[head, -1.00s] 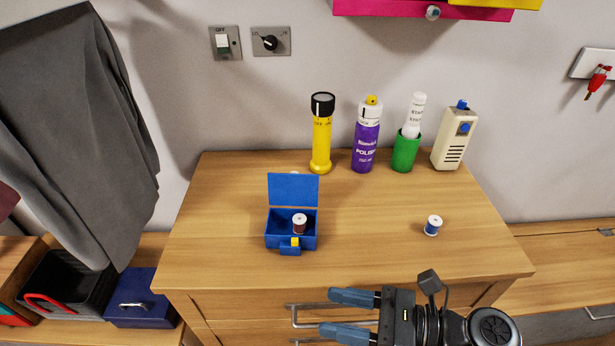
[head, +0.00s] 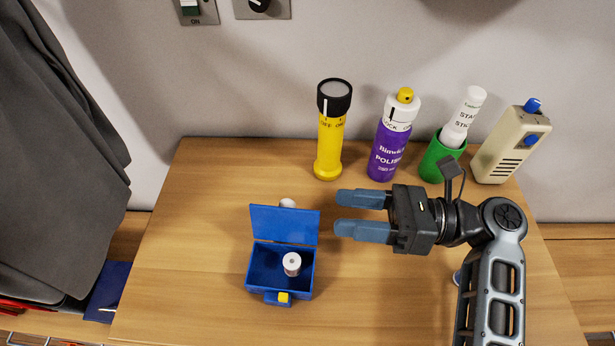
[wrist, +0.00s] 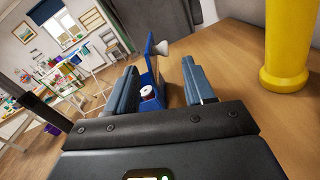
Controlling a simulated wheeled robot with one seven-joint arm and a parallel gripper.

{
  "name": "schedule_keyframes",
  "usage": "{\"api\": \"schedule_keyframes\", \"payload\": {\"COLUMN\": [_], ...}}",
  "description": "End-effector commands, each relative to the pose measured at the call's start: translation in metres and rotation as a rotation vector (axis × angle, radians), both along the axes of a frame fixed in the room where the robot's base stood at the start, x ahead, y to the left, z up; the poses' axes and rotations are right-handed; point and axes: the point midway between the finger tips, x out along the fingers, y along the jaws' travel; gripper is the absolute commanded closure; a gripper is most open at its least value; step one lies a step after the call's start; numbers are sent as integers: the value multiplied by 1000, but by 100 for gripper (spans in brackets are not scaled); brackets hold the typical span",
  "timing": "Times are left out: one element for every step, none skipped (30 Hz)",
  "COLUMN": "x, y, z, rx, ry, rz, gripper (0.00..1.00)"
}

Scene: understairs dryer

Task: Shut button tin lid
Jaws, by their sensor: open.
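The blue button tin (head: 256,272) stands on the cabinet top with its lid (head: 284,225) raised about upright at the back. A yellow catch (head: 283,297) is on its front. A spool (head: 292,264) with a pale top stands inside the tin. My gripper (head: 338,213) is open and empty, just right of the raised lid, its fingers pointing left. In the wrist view the lid (wrist: 152,68) shows edge-on between my two fingers, farther ahead, with the spool (wrist: 146,91) in the tin below it. I see no contact.
A yellow torch (head: 329,140), a purple polish can (head: 389,147), a green cup (head: 440,158) with a white stick and a beige device (head: 508,146) stand along the back. A small white thing (head: 287,203) lies behind the lid. The wood left of the tin is clear.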

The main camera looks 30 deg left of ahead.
Motion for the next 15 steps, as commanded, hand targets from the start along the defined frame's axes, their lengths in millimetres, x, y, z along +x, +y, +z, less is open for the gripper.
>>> {"api": "schedule_keyframes", "payload": {"x": [-2,-3,-5,-6,-8,-11,-13,-15,-18,-20,-22,-25,-26,-28,-30], "y": [2,5,8,11,15,21,25,29,35,40,43,48,52,55,59], "z": [0,0,1,1,1,1,1,2,2,2,1,1,1,1,1], "rx": [0,-1,-1,-1,0,0,0,0,0,1,1,0,0,0,0], "ry": [1,1,1,1,0,0,0,-1,-1,-1,-1,-1,-1,0,0], "rz": [2,2,2,2,2,4,3,3,4,4,4,3,2,3,3], "gripper": [47,47,47,47,47,47,47,47,47,47,47,47,47,47,47]}}
